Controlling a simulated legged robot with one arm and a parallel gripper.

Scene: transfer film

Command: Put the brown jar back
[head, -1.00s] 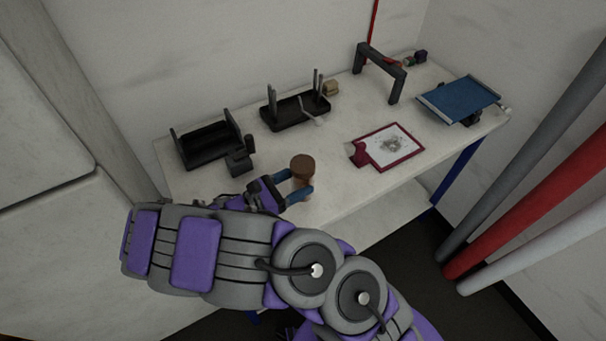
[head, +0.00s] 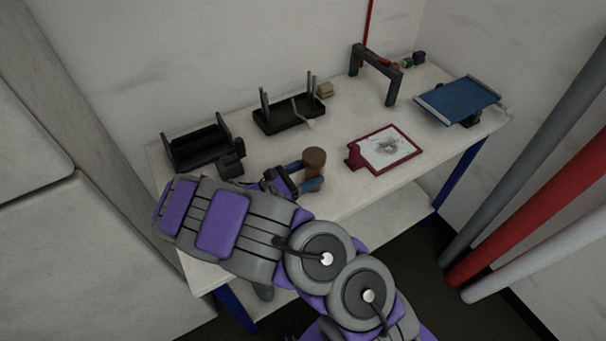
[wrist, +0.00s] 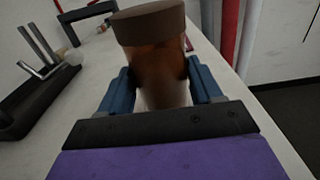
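The brown jar (head: 314,162) is a small upright cylinder with a darker brown lid, over the front middle of the table. In the wrist view the jar (wrist: 153,62) fills the centre, its amber body between the two blue fingers. My gripper (head: 308,175) is shut on the jar from the left, one finger on each side; in the wrist view my gripper (wrist: 160,88) hides its base. I cannot tell whether the jar touches the tabletop.
A black holder (head: 180,158) and a black tray with upright posts (head: 262,127) stand at the back left. A red-framed board (head: 402,162) lies right of the jar. A grey arch (head: 391,90) and a blue platform (head: 430,103) are farther right. Pale tabletop is free around the red-framed board.

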